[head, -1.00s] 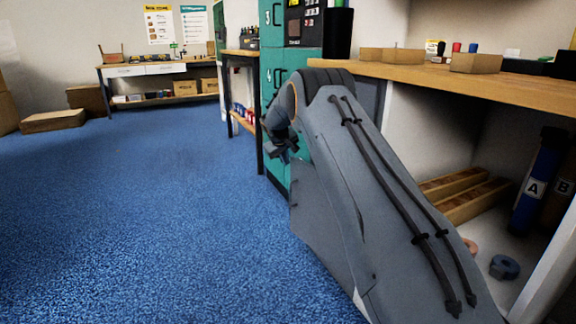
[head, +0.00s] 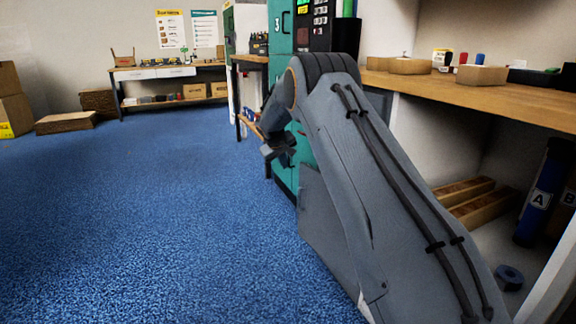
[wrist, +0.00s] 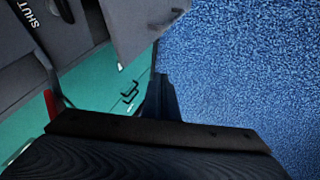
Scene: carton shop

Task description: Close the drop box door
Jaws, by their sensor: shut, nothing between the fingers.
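In the wrist view a grey panel (wrist: 138,24) with a small handle at its right edge stands out over the blue floor. It looks like the drop box door, swung open. A dark grey face lettered SHUT (wrist: 28,14) is at the upper left, above the teal cabinet front (wrist: 95,85). In the head view the teal cabinet (head: 281,30) stands behind my arm, which hides much of it. My gripper (head: 281,150) is shut and empty in front of the cabinet, pointing down. I cannot tell whether it touches the panel.
A wooden worktop (head: 490,92) with small cartons runs along the right. A shelf table (head: 248,60) stands beyond the cabinet. A bench (head: 165,72) and cardboard boxes (head: 65,122) are at the back. The blue floor (head: 140,220) on the left is clear.

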